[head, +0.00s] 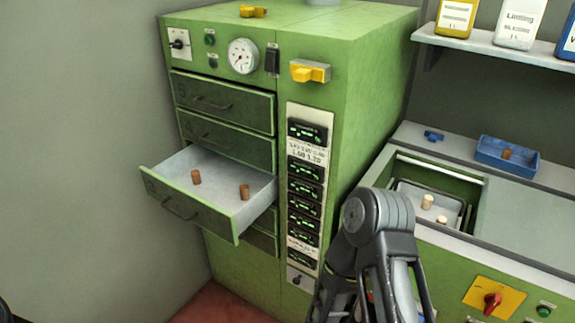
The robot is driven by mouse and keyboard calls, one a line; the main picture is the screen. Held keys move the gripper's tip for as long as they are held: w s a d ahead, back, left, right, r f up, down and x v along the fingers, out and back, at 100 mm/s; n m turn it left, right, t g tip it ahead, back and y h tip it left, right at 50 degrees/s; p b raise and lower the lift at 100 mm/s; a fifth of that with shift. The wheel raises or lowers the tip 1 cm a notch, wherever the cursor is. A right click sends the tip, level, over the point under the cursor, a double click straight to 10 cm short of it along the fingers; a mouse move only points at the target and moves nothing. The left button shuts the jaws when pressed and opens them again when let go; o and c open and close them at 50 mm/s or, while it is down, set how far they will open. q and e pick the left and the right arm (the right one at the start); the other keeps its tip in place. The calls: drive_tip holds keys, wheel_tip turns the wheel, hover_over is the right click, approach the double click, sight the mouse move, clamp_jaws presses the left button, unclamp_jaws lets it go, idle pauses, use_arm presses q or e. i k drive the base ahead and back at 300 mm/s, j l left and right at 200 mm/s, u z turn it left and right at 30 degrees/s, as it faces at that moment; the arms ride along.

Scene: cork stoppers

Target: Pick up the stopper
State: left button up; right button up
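Two brown cork stoppers stand in the open drawer (222,180) of the green cabinet, one on the left (196,177) and one on the right (244,191). Two paler stoppers, one (427,202) and another (441,220), are in the grey tray sunk in the bench at the right. Another brown stopper (507,154) is in the blue tray (520,170) on the ledge behind. One of my grey arms rises from the bottom, right of the middle, in front of the bench. No gripper fingertips can be made out for either arm.
The green cabinet (325,150) has closed drawers above the open one, a gauge (243,56) and yellow handles. A blue object (434,136) lies on the ledge. Containers stand on a shelf (500,48) at top right. A red switch (492,303) is on the bench front.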

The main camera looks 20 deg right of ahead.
sight(508, 152)
drive_tip(key=z, duration=2.05)
drive_tip(key=l+z, duration=0.2)
drive_tip(key=l, duration=0.25)
drive_tip(key=l+z, duration=0.15)
drive_tip(key=l, duration=0.35)
drive_tip(key=i+l+z, duration=0.2)
drive_tip(key=l, duration=0.2)
drive_tip(key=l+z, duration=0.15)
drive_tip(key=l, duration=0.35)
